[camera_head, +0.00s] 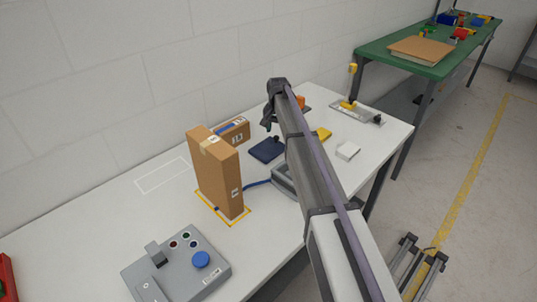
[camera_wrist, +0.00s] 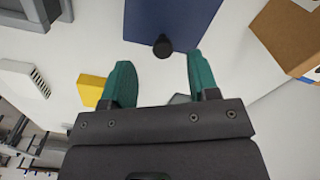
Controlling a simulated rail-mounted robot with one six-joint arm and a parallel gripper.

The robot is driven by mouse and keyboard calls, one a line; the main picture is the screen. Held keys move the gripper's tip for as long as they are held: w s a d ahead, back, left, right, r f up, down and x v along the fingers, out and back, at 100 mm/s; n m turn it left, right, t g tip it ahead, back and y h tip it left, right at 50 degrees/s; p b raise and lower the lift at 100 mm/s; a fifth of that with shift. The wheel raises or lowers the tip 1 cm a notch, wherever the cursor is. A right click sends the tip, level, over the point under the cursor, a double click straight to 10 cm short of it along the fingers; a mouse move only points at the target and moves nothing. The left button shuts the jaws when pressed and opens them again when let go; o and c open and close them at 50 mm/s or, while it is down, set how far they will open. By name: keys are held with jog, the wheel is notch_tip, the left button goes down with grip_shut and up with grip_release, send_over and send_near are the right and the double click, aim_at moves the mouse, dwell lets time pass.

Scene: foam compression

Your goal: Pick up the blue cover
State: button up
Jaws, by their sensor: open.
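The blue cover (camera_head: 267,150) is a flat dark blue plate lying on the white table, just left of my arm in the head view. In the wrist view the blue cover (camera_wrist: 172,22) is at the top centre, with a black round knob (camera_wrist: 162,46) on it. My gripper (camera_wrist: 158,75) is open, its two teal fingers apart and empty. The knob shows between and just beyond the fingertips. In the head view my arm hides the fingers. I cannot tell how high they are above the cover.
A tall cardboard box (camera_head: 216,175) stands left of the cover, with a smaller box (camera_head: 236,132) behind it. A yellow block (camera_head: 323,134) and a white block (camera_head: 348,151) lie to the right. A grey control box (camera_head: 178,268) is at the front left.

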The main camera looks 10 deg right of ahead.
aim_at(276, 137)
notch_tip(276, 137, down, 5)
jog(key=b, duration=0.4)
jog(key=shift+w+f, duration=0.1)
jog(key=shift+w, duration=0.05)
jog(key=shift+r, duration=0.3)
grip_shut()
notch_tip(276, 137, up, 10)
jog(key=p, duration=1)
jog(key=shift+r+p, duration=0.15)
jog(key=shift+p, duration=0.15)
